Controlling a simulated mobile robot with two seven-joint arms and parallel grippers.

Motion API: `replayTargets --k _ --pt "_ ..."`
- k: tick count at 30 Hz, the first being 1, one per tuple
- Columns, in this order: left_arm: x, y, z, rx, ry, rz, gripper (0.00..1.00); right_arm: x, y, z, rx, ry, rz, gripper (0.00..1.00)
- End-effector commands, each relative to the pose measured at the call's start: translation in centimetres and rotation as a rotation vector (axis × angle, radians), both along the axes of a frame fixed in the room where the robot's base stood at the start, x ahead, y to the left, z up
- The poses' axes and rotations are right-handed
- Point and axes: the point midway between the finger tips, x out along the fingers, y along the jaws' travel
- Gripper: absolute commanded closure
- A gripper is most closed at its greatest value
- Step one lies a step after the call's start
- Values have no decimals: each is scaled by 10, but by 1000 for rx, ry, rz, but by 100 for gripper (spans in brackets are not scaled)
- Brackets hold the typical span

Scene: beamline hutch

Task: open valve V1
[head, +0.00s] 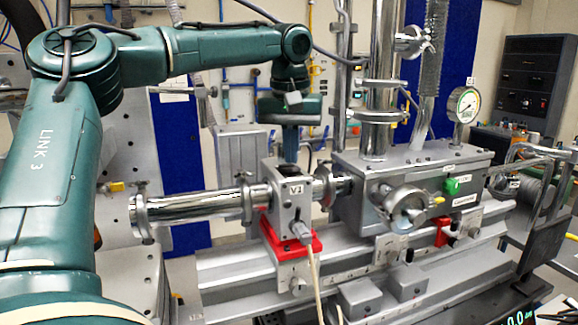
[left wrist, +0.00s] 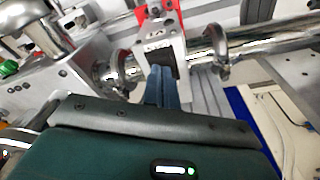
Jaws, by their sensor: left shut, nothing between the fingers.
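Valve V1 (head: 292,208) is a grey metal block marked "V1", set in the steel beam pipe on a red base (head: 308,243). A connector with a pale cable (head: 300,229) plugs into its front. My left gripper (head: 290,158) points straight down at the top of the valve; its blue fingers are shut with nothing held. In the left wrist view the shut fingers (left wrist: 161,75) are at the dark top of the valve block (left wrist: 165,45). I cannot tell whether the fingertips touch it. My right gripper is not in view.
The steel pipe (head: 190,207) runs left of the valve. To its right stands a grey chamber (head: 350,200) with a round flange (head: 408,207), a green button (head: 451,186) and a pressure gauge (head: 464,105). A grey rail (head: 235,278) lies below.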

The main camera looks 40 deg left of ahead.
Motion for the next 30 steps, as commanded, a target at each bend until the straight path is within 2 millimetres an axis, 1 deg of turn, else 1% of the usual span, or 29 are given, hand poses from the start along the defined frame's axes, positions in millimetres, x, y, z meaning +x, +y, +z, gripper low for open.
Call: replayTargets --k 23,26,30 --pt "0 0 -12 1 1 0 100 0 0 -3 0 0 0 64" --pt "0 0 -9 1 -1 0 100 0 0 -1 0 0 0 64" --pt "0 0 2 0 -1 1 100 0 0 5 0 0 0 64"
